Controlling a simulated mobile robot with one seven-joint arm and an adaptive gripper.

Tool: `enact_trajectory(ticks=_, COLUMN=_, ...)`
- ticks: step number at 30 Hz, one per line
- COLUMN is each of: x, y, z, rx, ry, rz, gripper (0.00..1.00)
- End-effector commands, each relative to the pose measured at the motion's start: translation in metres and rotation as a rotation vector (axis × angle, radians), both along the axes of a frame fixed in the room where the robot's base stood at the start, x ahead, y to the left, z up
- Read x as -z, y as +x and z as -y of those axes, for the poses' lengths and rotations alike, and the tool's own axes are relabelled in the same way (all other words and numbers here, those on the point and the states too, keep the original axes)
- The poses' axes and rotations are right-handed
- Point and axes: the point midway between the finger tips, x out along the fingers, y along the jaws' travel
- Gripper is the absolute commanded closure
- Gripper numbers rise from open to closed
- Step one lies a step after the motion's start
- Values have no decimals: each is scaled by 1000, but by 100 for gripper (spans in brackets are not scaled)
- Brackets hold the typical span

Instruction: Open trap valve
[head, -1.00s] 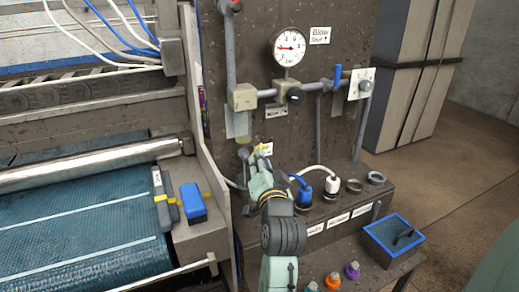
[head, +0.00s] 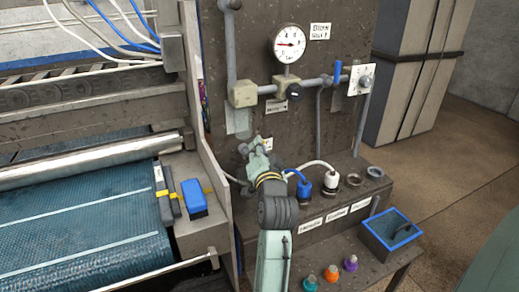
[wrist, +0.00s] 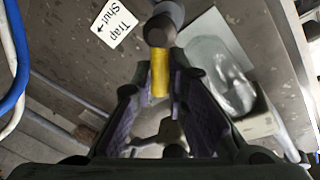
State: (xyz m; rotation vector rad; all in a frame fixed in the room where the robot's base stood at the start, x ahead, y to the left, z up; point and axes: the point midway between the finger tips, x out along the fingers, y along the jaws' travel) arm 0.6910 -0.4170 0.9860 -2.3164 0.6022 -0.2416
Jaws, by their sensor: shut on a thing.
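The trap valve's yellow lever (wrist: 159,76) shows in the wrist view, hanging from a round grey pivot (wrist: 160,30). Its white label (wrist: 114,23) reads "Trap Shut" with an arrow. My gripper (wrist: 160,92) has its two fingers on either side of the lever and is shut on it. In the head view my gripper (head: 258,148) is at the lower part of the brown panel, left of the blue and white plugs. It hides most of the lever there, and the valve body is hard to make out.
A pressure gauge (head: 289,43), a pipe with a blue lever (head: 337,73) and a clear cup (head: 239,121) are above my gripper. A blue plug (head: 304,187) and a white plug (head: 331,181) with cables stand close on the right. The belt machine (head: 75,230) is at left.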

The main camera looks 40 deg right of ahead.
Motion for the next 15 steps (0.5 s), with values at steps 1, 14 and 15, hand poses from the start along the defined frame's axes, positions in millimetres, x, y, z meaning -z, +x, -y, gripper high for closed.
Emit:
enact_trajectory(ticks=1, x=0, y=0, z=0, rx=0, ry=0, rz=0, gripper=100)
enact_trajectory(ticks=14, x=1, y=0, z=-1, rx=0, ry=-26, rz=-6, gripper=100)
enact_trajectory(ticks=15, x=1, y=0, z=-1, rx=-1, ry=-37, rz=-9, gripper=100)
